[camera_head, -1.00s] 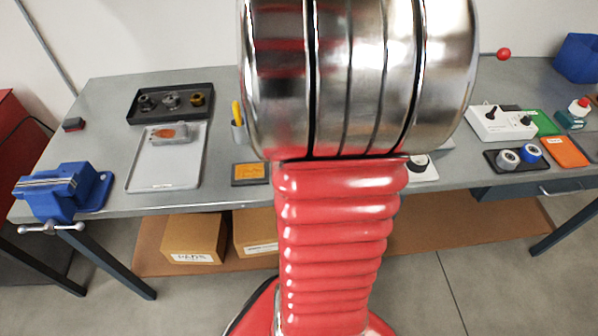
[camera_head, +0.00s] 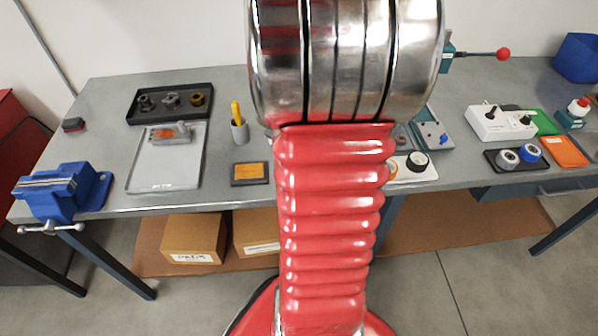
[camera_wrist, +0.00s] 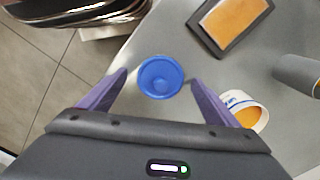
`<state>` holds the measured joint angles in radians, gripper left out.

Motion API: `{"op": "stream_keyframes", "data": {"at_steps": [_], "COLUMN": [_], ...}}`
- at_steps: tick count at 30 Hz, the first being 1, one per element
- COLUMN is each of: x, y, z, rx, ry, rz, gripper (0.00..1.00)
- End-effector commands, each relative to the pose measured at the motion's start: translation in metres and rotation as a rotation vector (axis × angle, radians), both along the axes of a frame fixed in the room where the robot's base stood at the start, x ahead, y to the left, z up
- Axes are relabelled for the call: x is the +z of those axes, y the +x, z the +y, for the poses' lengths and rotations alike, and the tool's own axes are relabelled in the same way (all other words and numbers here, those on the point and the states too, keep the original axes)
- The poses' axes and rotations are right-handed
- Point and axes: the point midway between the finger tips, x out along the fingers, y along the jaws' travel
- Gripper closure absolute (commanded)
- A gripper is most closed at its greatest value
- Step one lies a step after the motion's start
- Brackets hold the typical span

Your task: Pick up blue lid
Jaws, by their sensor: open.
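The blue lid (camera_wrist: 161,77) is a small round blue disc with a raised rim, seen in the wrist view. It lies between and just beyond the fingertips of my gripper (camera_wrist: 160,77). The two purple fingers are spread wide, with a gap on either side of the lid, and nothing is held. I cannot tell how high the fingers are above the grey table (camera_wrist: 205,75). In the head view the lid and my gripper are hidden behind my arm.
A white cup with orange contents (camera_wrist: 243,110) is close to the right finger. A grey cylinder (camera_wrist: 298,72) and an orange pad in a dark frame (camera_wrist: 233,22) lie farther right. The table edge is left of the lid. A blue vise (camera_head: 62,190) stands at the table's left end.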

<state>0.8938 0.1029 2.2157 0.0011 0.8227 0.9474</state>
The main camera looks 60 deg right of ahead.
Motion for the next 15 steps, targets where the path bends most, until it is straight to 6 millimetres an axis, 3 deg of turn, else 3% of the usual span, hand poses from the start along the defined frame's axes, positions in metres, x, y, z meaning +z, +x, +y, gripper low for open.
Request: {"op": "stream_keyframes", "data": {"at_steps": [3, 15], "x": [0.0002, 0.0002], "y": [0.0001, 0.0002], "z": [0.0, 0.0001], "rx": [0.0, 0.001], "ry": [0.0, 0.0], "rz": [0.0, 0.0], "gripper": [0.16, 0.44]}}
